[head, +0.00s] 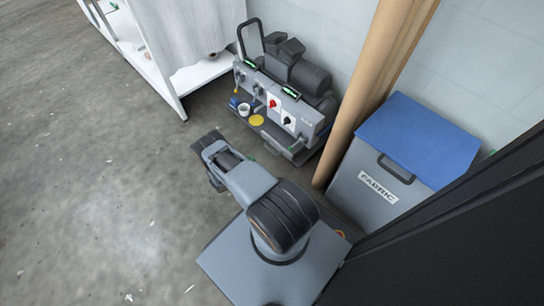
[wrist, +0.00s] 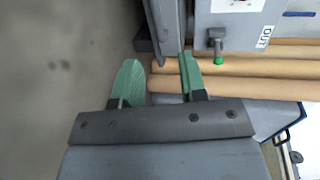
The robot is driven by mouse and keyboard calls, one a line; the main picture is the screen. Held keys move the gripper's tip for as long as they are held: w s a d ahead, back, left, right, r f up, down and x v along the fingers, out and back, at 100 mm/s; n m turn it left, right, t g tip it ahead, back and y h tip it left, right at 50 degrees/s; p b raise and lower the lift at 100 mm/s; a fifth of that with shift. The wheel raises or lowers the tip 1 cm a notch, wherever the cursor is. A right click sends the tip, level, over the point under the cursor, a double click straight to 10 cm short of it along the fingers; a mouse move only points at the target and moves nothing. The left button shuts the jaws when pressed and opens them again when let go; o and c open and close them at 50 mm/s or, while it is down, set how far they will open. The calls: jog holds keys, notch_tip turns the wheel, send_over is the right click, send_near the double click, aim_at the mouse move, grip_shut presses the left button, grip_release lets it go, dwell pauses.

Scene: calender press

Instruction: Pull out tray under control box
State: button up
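The grey control box (head: 278,108) with a red and a black knob stands against the wall in the head view. The dark tray (head: 276,135) lies low at its front, with a white cup (head: 244,109), a blue item (head: 234,102) and yellow discs (head: 256,121) on or beside it. My gripper is mostly hidden behind my arm in the head view. In the wrist view my gripper (wrist: 162,76) has two green fingers apart with nothing seen between them. Its right finger is close to a grey upright edge (wrist: 164,28); I cannot tell if they touch.
A grey bin labelled FABRIC (head: 375,190) with a blue lid stands right of a tan roll (head: 378,70). A white cabinet (head: 185,40) is at the upper left. Tan rolls (wrist: 250,68) and a green-tipped lever (wrist: 217,45) show in the wrist view. Left floor is open.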

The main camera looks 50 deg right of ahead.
aim_at(272, 151)
jog(key=shift+s+f+b+x, duration=0.2)
jog(key=shift+b+x, duration=0.55)
jog(key=shift+x, duration=1.6)
jog(key=shift+s+r+b+x, duration=0.1)
jog(key=shift+s+b+x, duration=0.4)
jog(key=shift+x, duration=1.85)
jog(key=shift+s+f+b+x, duration=0.1)
jog(key=shift+b+x, duration=0.85)
jog(key=shift+x, duration=1.4)
jog(key=shift+a, duration=0.1)
jog(key=shift+c, duration=0.4)
grip_shut()
